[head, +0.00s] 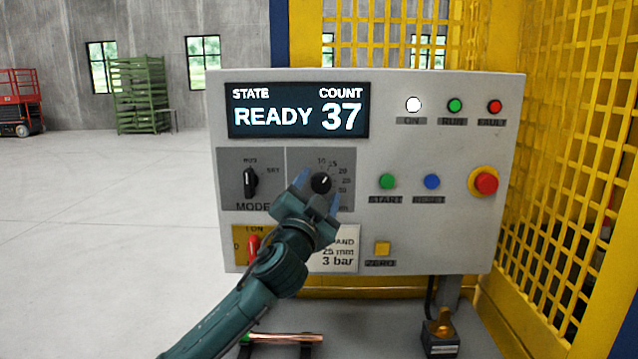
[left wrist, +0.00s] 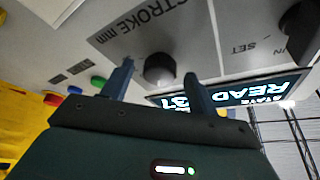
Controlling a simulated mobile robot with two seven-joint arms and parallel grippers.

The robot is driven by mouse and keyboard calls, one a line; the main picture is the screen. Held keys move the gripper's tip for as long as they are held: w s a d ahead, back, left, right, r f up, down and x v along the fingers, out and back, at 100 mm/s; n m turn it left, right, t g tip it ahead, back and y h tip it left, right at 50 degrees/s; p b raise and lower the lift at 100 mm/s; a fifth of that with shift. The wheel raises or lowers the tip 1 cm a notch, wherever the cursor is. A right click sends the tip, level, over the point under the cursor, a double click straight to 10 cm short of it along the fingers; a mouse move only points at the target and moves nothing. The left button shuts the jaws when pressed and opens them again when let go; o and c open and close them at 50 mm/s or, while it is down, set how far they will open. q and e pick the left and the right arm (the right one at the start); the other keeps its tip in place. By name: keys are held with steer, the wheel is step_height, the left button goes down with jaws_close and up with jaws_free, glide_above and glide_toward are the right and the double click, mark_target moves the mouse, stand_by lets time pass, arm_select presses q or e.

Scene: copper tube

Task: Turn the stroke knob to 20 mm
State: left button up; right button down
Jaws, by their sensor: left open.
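The stroke knob (head: 321,183) is a round black knob with a white pointer line on the grey control panel (head: 430,230). Its scale shows numbers such as 10, 15, 20 and 25, and the pointer leans up and to the right. My left gripper (head: 318,190) is open in front of the knob, with its blue fingers at either side in the picture. In the left wrist view the knob (left wrist: 160,69) stands between the open fingertips (left wrist: 158,75), beyond them, with no clear contact. The "STROKE mm" label shows there. My right gripper is not in view.
The mode knob (head: 250,183) is left of the stroke knob, and a red switch handle (head: 253,246) is below it. Start (head: 387,181) and reset (head: 432,181) buttons are to the right, with a red emergency button (head: 486,183). The display (head: 298,110) reads READY, 37. Yellow mesh (head: 560,150) borders the right.

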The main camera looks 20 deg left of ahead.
arm_select(q)
steer(key=shift+w+r, duration=0.15)
steer(key=shift+w, duration=0.25)
steer(key=c, duration=1)
steer(key=shift+m, duration=0.3)
steer(key=m+g+h, duration=0.1)
steer(key=m, duration=0.2)
steer(key=shift+a+r+m+h, duration=0.1)
steer(key=shift+m+h, duration=0.3)
steer(key=shift+m+g, duration=0.5)
steer(key=shift+m, duration=0.7)
